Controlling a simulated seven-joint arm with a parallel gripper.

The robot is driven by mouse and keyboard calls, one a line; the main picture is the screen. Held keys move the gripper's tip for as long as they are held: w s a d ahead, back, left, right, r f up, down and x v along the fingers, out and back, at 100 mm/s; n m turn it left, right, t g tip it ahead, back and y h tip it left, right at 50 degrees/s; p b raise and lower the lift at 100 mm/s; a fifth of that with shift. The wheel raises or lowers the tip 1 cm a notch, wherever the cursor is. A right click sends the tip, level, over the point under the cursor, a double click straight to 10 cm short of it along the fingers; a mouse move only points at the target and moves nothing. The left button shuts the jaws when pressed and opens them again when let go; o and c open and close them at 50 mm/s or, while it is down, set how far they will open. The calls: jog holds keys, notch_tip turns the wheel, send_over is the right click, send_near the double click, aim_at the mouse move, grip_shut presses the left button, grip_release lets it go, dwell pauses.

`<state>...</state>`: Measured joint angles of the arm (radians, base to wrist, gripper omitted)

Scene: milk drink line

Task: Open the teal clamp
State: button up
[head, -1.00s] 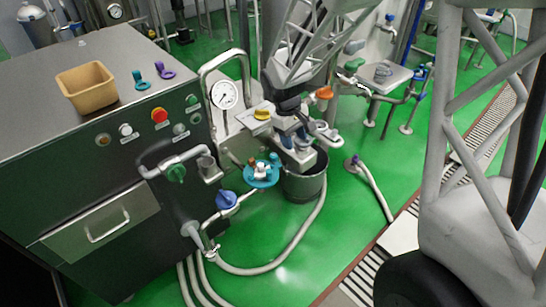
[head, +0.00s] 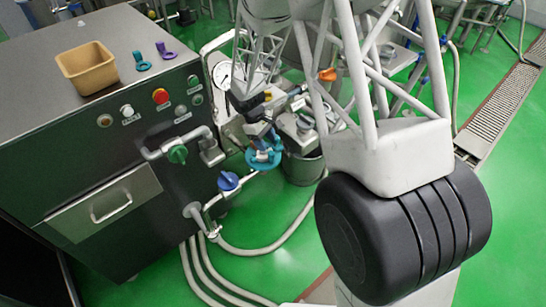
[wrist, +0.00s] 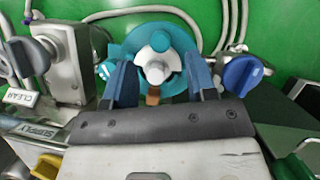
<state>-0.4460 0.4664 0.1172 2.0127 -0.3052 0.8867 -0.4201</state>
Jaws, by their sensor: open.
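The teal clamp (head: 251,161) is on the pipework at the right side of the steel cabinet, partly hidden by my gripper in the head view. In the wrist view the clamp (wrist: 143,32) is a teal ring with a pale, round-ended piece at its middle. My gripper (wrist: 161,75) is open, one blue finger on each side of that middle piece. Whether the fingers touch it I cannot tell. In the head view my gripper (head: 264,141) is right at the clamp.
A blue valve handle (wrist: 242,74) sits close to the right finger, and a grey-blue knob (wrist: 27,58) is at the left. Hoses (head: 262,247) run across the green floor. A steel bucket (head: 304,169) stands close by.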

aim_at(271, 153)
jog(key=shift+f, duration=0.1)
dwell(0.3)
jog(key=shift+x, duration=3.8)
grip_shut()
